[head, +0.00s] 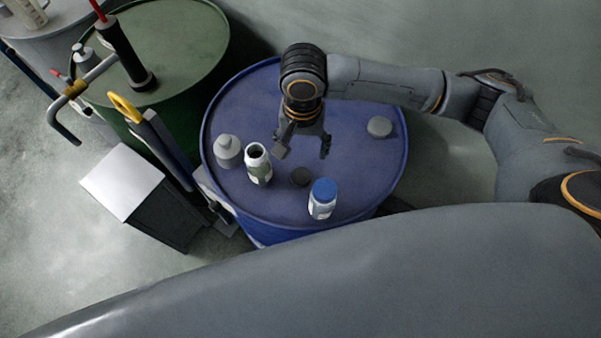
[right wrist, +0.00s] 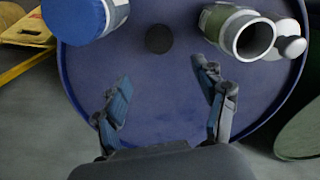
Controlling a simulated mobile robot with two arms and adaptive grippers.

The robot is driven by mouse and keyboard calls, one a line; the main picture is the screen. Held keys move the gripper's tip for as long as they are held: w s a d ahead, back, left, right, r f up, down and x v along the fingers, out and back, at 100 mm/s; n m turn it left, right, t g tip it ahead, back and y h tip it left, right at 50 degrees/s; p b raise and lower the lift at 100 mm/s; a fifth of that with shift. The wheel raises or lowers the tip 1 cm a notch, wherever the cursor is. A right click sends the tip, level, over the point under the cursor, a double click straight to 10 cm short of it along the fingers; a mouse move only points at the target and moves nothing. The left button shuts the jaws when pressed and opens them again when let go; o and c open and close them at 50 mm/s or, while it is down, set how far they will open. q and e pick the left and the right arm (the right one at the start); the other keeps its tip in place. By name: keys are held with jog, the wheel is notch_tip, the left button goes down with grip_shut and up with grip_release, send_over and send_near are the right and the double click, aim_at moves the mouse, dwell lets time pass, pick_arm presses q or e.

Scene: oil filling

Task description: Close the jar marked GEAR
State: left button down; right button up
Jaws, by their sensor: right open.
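An open jar with a green label (head: 259,172) stands upright without a lid on the blue drum; its open mouth also shows in the right wrist view (right wrist: 254,39). A white jar with a blue lid (head: 322,198) stands to its right. I cannot read GEAR on either label. A grey round cap-like piece (head: 379,127) lies at the drum's right side. My right gripper (head: 304,149) is open and empty above the drum, between the open jar and the grey piece. In the right wrist view its fingers (right wrist: 163,78) are spread over bare drum top. My left gripper is out of view.
The blue drum (head: 345,100) also bears a grey-white bottle (head: 228,152) and a small dark disc (head: 300,177) between the jars. A green drum (head: 190,40) with a pump stands behind left. A dark box with a pale top (head: 122,180) stands left. The drum's upper part is mostly clear.

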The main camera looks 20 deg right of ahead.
send_over(301, 176)
jog(key=f, duration=0.5)
jog(key=shift+w+d, duration=0.3)
jog(key=shift+w, duration=0.05)
jog(key=shift+f, duration=0.15)
jog(key=shift+a+f+p, duration=0.1)
jog(key=shift+f+p, duration=0.1)
jog(key=shift+p, duration=0.2)
jog(key=f, duration=0.1)
jog(key=f+p, duration=0.1)
jog(key=f, duration=0.1)
jog(key=shift+s+a+f, duration=0.2)
jog(key=shift+s+f, duration=0.1)
jog(key=shift+s, duration=0.05)
jog(key=shift+f, duration=0.6)
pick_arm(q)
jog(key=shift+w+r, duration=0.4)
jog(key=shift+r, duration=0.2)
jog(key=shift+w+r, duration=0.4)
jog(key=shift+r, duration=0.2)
pick_arm(e)
jog(key=c, duration=0.8)
